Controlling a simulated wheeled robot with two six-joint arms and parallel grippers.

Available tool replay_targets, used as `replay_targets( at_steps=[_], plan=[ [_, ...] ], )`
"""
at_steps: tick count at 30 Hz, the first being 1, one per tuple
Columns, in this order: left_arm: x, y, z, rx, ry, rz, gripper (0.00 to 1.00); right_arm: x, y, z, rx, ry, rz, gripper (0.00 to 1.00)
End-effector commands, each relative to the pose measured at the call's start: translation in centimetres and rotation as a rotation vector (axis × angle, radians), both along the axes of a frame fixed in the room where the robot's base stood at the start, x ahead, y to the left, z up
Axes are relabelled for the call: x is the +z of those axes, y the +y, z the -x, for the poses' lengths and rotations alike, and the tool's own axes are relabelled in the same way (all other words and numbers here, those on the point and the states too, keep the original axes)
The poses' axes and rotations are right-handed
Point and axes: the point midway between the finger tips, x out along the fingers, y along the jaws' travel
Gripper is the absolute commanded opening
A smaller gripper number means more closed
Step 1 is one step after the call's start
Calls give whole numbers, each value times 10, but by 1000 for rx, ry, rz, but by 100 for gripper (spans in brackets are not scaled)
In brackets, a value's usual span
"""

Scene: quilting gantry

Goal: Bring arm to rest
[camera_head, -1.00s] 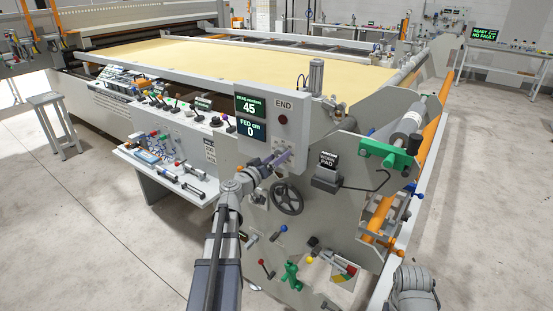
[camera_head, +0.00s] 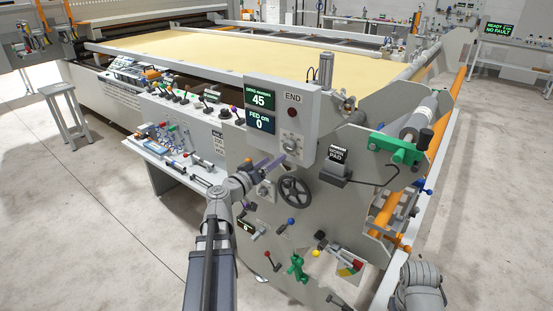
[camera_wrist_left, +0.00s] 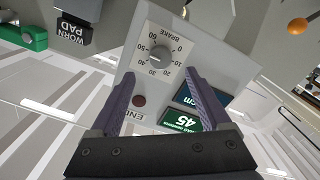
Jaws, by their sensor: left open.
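My left gripper (camera_head: 270,164) is open and empty, just below and left of the control panel's lower edge in the head view. In the left wrist view its two purple fingers (camera_wrist_left: 160,74) stand apart, with nothing between them. The brake dial's knob (camera_wrist_left: 160,54) shows upside down just beyond the fingertips, with a gap to them. In the head view the panel (camera_head: 307,115) carries this dial (camera_head: 291,141) below a dark red button (camera_head: 292,112). A grey link of my right arm shows at bottom right; its gripper is out of sight.
A black handwheel (camera_head: 294,191) lies close to the right of the gripper. The worn pad block (camera_head: 336,165) and its bent black rod stick out further right. A tool shelf (camera_head: 180,172) stands left. Open floor (camera_head: 80,235) lies at the lower left.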

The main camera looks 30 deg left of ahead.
Motion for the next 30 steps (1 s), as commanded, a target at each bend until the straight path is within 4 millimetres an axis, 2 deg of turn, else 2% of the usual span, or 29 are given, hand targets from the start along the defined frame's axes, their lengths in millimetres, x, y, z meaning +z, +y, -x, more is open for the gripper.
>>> replay_targets(
  at_steps=[7, 9, 11, 14, 16, 18, 20, 21, 24, 27, 30],
  plan=[
    [-1, -2, -1, -4, 2, 0, 81, 0, 0, 0, 0, 0, 0, 0],
    [-4, -13, -3, -28, 16, -3, 81, 0, 0, 0, 0, 0, 0, 0],
    [-10, -33, -8, -75, 43, -10, 81, 0, 0, 0, 0, 0, 0, 0],
    [-29, -88, -16, -198, 127, -31, 81, 0, 0, 0, 0, 0, 0, 0],
    [-48, -136, -17, -306, 213, -53, 81, 0, 0, 0, 0, 0, 0, 0],
    [-69, -183, -13, -412, 311, -79, 81, 0, 0, 0, 0, 0, 0, 0],
    [-88, -222, -4, -499, 406, -106, 81, 0, 0, 0, 0, 0, 0, 0],
    [-102, -247, 4, -553, 475, -128, 81, 0, 0, 0, 0, 0, 0, 0],
    [-137, -303, 32, -673, 665, -201, 81, 0, 0, 0, 0, 0, 0, 0],
    [-169, -343, 68, -748, 863, -294, 81, 0, 0, 0, 0, 0, 0, 0],
    [-194, -368, 105, -773, 1056, -405, 81, 0, 0, 0, 0, 0, 0, 0]
  ],
)
